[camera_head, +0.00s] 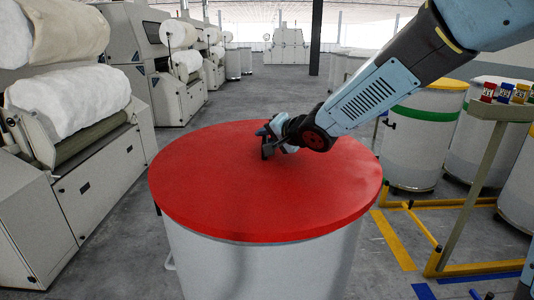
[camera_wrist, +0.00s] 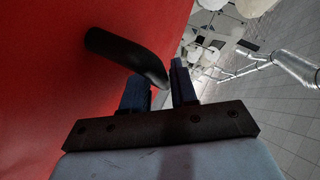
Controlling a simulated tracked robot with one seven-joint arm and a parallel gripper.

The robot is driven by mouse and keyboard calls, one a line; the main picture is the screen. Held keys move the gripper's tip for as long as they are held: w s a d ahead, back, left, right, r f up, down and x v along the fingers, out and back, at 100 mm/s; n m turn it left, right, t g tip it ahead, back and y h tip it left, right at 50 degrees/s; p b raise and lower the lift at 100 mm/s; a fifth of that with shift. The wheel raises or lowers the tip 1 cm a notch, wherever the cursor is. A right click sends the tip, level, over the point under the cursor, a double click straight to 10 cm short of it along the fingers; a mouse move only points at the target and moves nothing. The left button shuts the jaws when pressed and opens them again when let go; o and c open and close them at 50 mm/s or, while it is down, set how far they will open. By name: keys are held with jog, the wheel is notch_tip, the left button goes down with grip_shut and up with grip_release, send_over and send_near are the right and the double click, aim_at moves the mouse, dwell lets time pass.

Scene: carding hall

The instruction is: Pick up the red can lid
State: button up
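The red can lid (camera_head: 225,187) is a wide round disc lying on top of a large pale can (camera_head: 260,268). I see no clear gap between lid and can. My gripper (camera_head: 268,141) is low over the lid's far middle. In the wrist view the lid's red surface (camera_wrist: 45,80) fills the left side. A black curved handle (camera_wrist: 122,52) stands out from it, and its end lies between the two fingers of my gripper (camera_wrist: 160,82). The fingers are close together and look shut on the handle; the contact itself is partly hidden.
Pale carding machines with white fibre rolls (camera_head: 70,105) stand on the left. More cans, one with a green band (camera_head: 425,114), stand at right. The aisle behind is clear.

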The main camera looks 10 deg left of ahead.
jog(key=shift+w+a+f, duration=0.15)
jog(key=shift+w+a, duration=0.05)
jog(key=shift+a, duration=0.05)
jog(key=shift+c, duration=0.3)
grip_shut()
